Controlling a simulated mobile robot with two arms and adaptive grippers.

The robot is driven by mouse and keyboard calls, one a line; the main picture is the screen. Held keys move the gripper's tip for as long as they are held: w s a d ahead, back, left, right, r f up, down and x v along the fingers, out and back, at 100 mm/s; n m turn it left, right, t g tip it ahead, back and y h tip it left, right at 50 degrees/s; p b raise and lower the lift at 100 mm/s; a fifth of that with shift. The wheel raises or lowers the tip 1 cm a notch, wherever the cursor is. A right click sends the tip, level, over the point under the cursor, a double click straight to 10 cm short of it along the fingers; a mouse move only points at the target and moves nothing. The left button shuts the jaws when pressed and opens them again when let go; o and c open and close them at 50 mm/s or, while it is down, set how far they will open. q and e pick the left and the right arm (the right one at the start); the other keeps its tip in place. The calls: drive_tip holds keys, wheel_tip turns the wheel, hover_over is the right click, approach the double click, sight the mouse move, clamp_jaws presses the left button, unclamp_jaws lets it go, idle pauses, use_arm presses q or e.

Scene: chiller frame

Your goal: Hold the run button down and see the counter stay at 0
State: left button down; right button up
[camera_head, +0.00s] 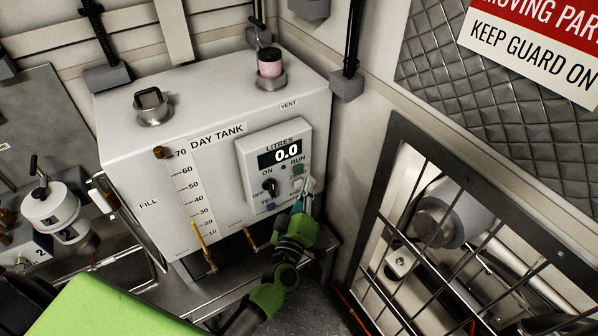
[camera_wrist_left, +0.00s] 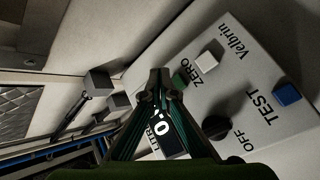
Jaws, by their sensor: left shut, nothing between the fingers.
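The counter box (camera_head: 250,150) is on the front of the white day tank (camera_head: 140,170). Its display (camera_head: 281,156) reads 0.0 under LITRES. The green run button (camera_head: 298,170) is below the display's right side, and it also shows in the left wrist view (camera_wrist_left: 180,79). The black ON/OFF knob (camera_head: 269,187) and blue test button (camera_head: 270,207) are to its left. The white ZERO button (camera_wrist_left: 207,60) is beside the green one. My left gripper (camera_head: 301,193) is shut and empty, its tips (camera_wrist_left: 160,74) close to the run button; contact cannot be told. My right gripper is not in view.
A barred guard (camera_head: 440,230) covers machinery at the right, below a warning sign (camera_head: 535,45). A pink-filled vent cup (camera_head: 270,65) and a capped filler (camera_head: 152,106) stand on the tank top. A white valve (camera_head: 50,205) is at the left.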

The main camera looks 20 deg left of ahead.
use_arm(q)
drive_tip(key=shift+w+a, duration=0.6)
drive_tip(key=shift+a, duration=0.15)
idle(1.0)
drive_tip(key=shift+w+a, duration=0.25)
drive_tip(key=shift+a, duration=0.05)
drive_tip(key=shift+w+a+r, duration=0.1)
drive_tip(key=shift+w+a, duration=0.2)
drive_tip(key=shift+a, duration=0.05)
idle(0.7)
drive_tip(key=shift+s+d, duration=0.1)
drive_tip(key=shift+s, duration=0.05)
idle(2.8)
drive_tip(key=shift+s+d, duration=0.45)
drive_tip(key=shift+d, duration=0.15)
